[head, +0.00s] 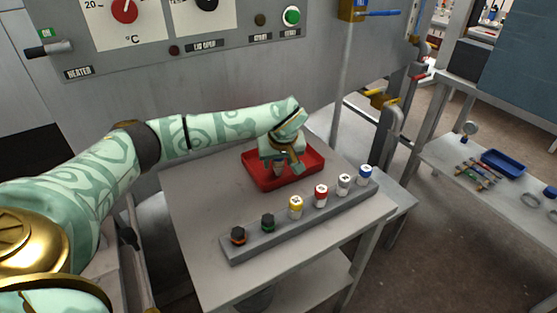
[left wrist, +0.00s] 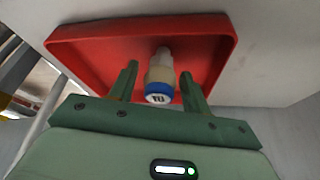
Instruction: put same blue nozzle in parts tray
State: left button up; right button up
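The red tray (head: 297,181) sits on the small grey table behind a rack. In the left wrist view, a nozzle with a blue end and a pale body (left wrist: 159,84) is between my left gripper's fingers (left wrist: 160,82), against the inside of the red tray (left wrist: 90,42). A narrow gap shows on each side of it, so the fingers look open around it. I cannot tell whether it touches the tray floor. In the head view my left gripper (head: 280,168) points down over the tray and mostly hides this nozzle. My right gripper is not in view.
A grey rack (head: 300,222) along the table's front holds several capped nozzles, including another blue one (head: 365,174) at its right end. A machine panel (head: 210,85) rises behind the table. A side bench at right holds a blue tray (head: 503,163). The table's left part is clear.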

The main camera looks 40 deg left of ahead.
pick_arm(q)
jog(key=shift+r, duration=0.1)
jog(key=p+v, duration=0.6)
jog(key=v, duration=0.6)
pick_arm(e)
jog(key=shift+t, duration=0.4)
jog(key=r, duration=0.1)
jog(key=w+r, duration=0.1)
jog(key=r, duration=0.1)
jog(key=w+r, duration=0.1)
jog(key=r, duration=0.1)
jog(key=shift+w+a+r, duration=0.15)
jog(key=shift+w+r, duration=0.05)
